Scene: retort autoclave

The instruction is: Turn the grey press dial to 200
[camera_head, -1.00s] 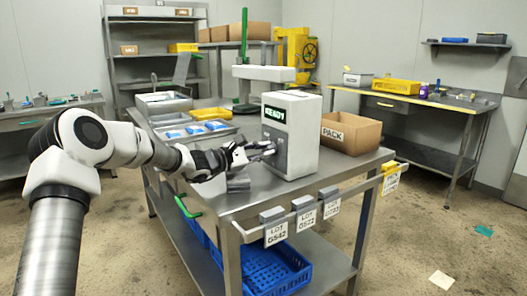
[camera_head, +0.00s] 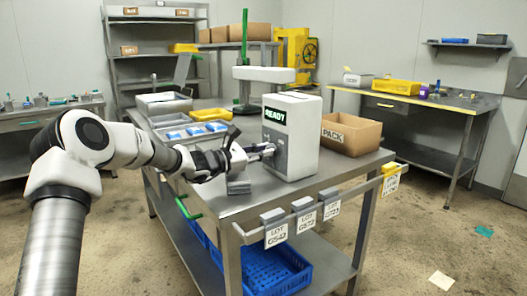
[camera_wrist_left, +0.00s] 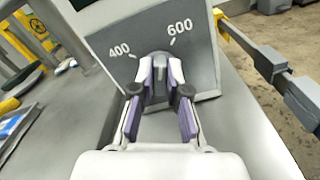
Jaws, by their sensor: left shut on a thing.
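The press (camera_head: 306,138) is a white box with a grey front panel and a lit screen reading READY, standing on the steel table. The grey dial (camera_wrist_left: 159,70) is on the panel, between the marks 400 and 600 in the left wrist view. No 200 mark is visible there, and the pointer direction cannot be read. My left gripper (camera_head: 268,151) is shut on the dial, with one finger on each side; it also shows in the left wrist view (camera_wrist_left: 160,80). The fingers hide much of the dial. My right gripper is not in view.
A small grey block (camera_head: 238,184) lies on the table (camera_head: 225,205) below my left wrist. An open PACK carton (camera_head: 350,133) stands right of the press. Trays with blue packets (camera_head: 195,130) lie behind my arm. Lot tags hang from the front rail.

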